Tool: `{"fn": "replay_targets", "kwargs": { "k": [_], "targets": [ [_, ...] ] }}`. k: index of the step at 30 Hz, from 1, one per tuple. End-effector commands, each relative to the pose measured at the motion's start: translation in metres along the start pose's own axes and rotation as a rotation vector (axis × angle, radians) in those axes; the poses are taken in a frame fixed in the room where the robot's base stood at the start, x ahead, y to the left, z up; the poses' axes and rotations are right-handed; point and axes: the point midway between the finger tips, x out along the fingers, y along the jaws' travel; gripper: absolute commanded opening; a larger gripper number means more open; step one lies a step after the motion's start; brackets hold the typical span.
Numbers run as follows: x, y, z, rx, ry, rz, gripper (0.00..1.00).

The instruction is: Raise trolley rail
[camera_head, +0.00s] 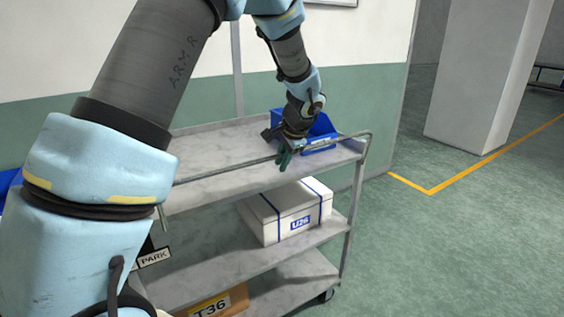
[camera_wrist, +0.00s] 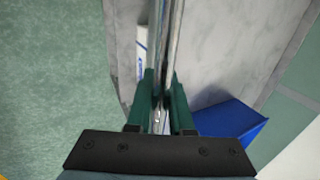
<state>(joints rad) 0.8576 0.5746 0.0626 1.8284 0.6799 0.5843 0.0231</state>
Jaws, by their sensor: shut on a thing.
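The trolley (camera_head: 225,152) is grey with several shelves and stands against the wall. Its thin metal rail (camera_head: 225,171) runs along the front of the top shelf, close to the shelf edge at the near left and a little above it at the right. My gripper (camera_head: 285,158) is shut on the rail, right of its middle. In the wrist view the rail (camera_wrist: 175,40) passes between the green fingers of my gripper (camera_wrist: 162,108). My arm hides the trolley's left end in the head view.
A blue bin (camera_head: 320,128) sits on the top shelf just behind my gripper, also in the wrist view (camera_wrist: 235,120). A white box (camera_head: 285,212) marked U26 is on the middle shelf, a T36 carton (camera_head: 225,304) below. Floor at right is clear up to a pillar (camera_head: 488,75).

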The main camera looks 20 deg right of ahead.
Motion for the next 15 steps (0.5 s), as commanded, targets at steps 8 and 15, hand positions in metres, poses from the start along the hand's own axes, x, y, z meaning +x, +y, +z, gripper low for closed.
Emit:
{"fn": "replay_targets", "kwargs": {
  "k": [8, 15],
  "targets": [
    [0.0018, 0.0017, 0.002, 0.0, -0.006, 0.003, 0.0],
    [0.002, 0.0019, 0.0022, 0.001, -0.006, 0.003, 0.24]
  ]
}}
